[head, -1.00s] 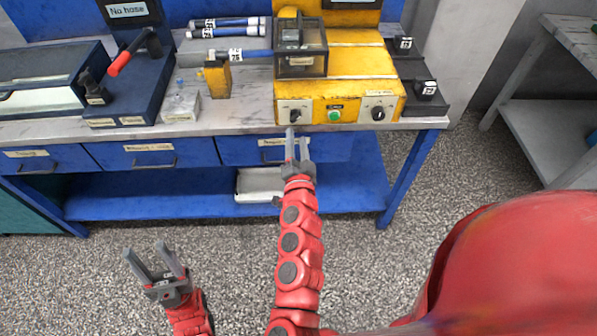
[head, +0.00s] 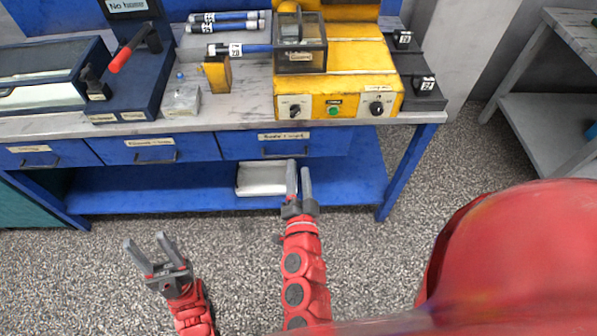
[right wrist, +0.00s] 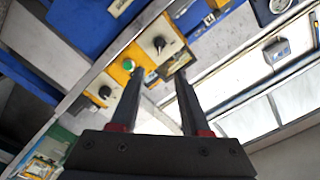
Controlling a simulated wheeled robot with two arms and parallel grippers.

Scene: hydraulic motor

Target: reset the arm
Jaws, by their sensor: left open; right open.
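My left gripper (head: 150,250) is low at the left in the head view. It is open and empty, over the speckled floor in front of the bench. My right gripper (head: 299,178) is open and empty in front of the bench, below the drawer fronts. In the right wrist view its two dark fingers (right wrist: 157,100) are apart with nothing between them. The yellow machine (head: 352,97) stands on the bench beyond my right gripper, with two black knobs and a green button on its front. Its panel (right wrist: 128,72) also shows in the right wrist view. Neither gripper touches anything.
The blue bench has drawers (head: 150,148) and a lower shelf (head: 140,205) holding a white tray (head: 262,179). A red-handled lever device (head: 125,62), hoses (head: 228,20) and a yellow block (head: 217,74) stand on top. A grey table (head: 545,120) is at the right. The floor in front is clear.

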